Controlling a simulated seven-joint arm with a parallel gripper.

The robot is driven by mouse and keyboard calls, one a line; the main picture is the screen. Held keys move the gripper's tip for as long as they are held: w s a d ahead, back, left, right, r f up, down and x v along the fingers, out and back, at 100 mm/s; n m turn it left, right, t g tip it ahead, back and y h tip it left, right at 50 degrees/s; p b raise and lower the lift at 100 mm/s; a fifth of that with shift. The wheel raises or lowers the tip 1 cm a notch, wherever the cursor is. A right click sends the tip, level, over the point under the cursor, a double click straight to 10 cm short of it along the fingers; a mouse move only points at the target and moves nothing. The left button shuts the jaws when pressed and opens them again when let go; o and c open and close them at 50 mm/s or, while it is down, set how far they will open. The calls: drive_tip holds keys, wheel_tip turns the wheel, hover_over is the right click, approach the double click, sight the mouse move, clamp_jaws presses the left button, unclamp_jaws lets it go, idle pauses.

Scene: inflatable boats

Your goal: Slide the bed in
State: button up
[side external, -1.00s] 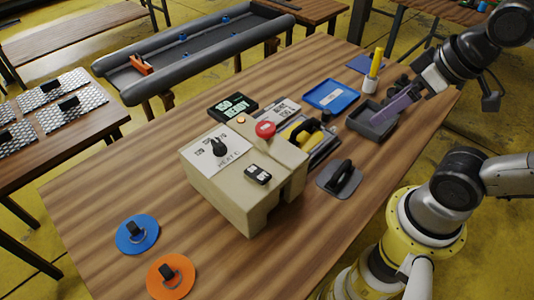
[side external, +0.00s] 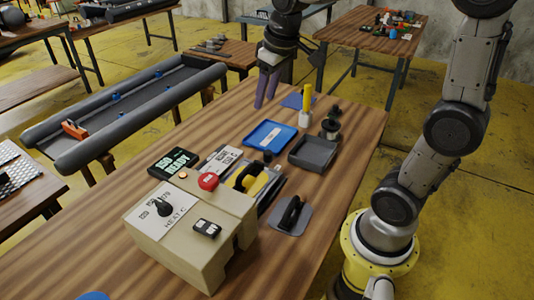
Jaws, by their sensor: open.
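The beige machine (side external: 190,235) stands on the wooden table, with a dial, a red button (side external: 208,181) and a small black display on it. Behind it, a flat metallic bed (side external: 272,188) shows with a yellow piece and a black handle (side external: 243,178) on it. The machine hides part of the bed, so I cannot tell how far out it is. My gripper (side external: 265,92) points down with purple fingers apart. It is empty, over the far part of the table, well away from the bed and the machine.
A blue tray (side external: 270,136), a grey bin (side external: 313,154), a yellow stick in a white holder (side external: 306,105) and a dark stand (side external: 331,125) lie between my gripper and the machine. A grey plate with a black handle (side external: 290,216) is right of the machine. A readout (side external: 173,162) is behind it.

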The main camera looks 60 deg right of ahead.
drive_tip(key=w+d+f+m+g, duration=0.1)
drive_tip(key=w+d+f+g, duration=0.1)
drive_tip(key=w+d+f, duration=0.3)
drive_tip(key=m+g, duration=0.1)
hover_over(268, 152)
wheel_tip(268, 152, down, 7)
drive_tip(key=shift+y, duration=0.3)
wheel_tip(268, 152, down, 14)
drive_tip(key=shift+r, duration=0.25)
clamp_jaws()
idle(0.7)
